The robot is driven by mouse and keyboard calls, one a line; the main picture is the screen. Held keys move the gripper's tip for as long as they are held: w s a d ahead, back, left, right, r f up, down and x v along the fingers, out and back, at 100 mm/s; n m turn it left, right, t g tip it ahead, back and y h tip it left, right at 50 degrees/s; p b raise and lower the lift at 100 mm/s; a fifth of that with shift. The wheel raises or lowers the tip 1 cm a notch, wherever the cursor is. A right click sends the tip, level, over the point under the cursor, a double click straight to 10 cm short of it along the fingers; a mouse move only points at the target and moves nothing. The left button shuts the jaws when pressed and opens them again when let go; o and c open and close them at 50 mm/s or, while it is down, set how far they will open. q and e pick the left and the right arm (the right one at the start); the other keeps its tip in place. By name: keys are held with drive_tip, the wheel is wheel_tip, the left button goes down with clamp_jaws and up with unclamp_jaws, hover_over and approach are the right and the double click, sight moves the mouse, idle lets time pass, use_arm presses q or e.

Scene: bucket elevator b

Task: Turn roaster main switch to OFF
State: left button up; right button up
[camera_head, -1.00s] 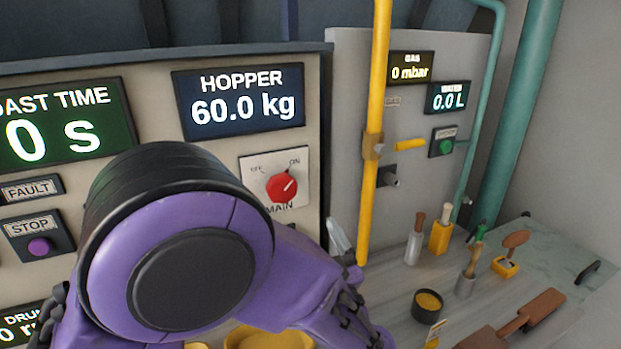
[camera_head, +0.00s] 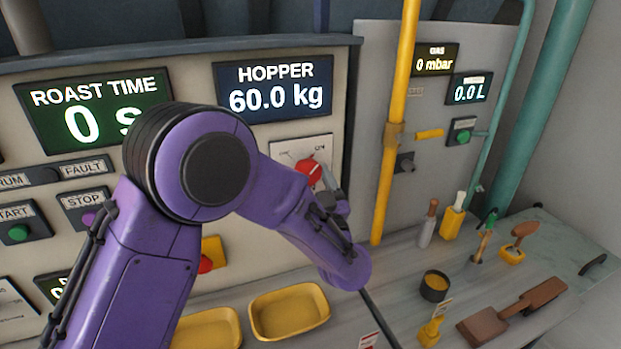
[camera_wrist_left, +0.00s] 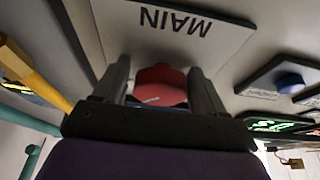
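The red main switch knob (camera_head: 310,171) sits on a white plate (camera_head: 318,146) with an ON label at its upper right. My left gripper (camera_head: 329,184) is at the knob, coming from the lower right. In the left wrist view the red knob (camera_wrist_left: 160,82) sits between the two dark fingers of my left gripper (camera_wrist_left: 160,68), with narrow gaps beside it. The fingers look open around it; firm contact does not show. The MAIN lettering (camera_wrist_left: 176,20) is upside down there. My right gripper is out of view.
A yellow vertical pipe (camera_head: 397,130) runs close to the right of the switch. STOP (camera_head: 88,217) and START (camera_head: 18,232) buttons are at left.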

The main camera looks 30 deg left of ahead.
use_arm(q)
drive_tip(key=shift+s+a+r, duration=0.1)
drive_tip(key=shift+s+r, duration=0.1)
drive_tip(key=shift+s, duration=0.1)
drive_tip(key=shift+c, duration=1.3)
drive_tip(key=shift+d, duration=0.3)
drive_tip(key=shift+r, duration=0.1)
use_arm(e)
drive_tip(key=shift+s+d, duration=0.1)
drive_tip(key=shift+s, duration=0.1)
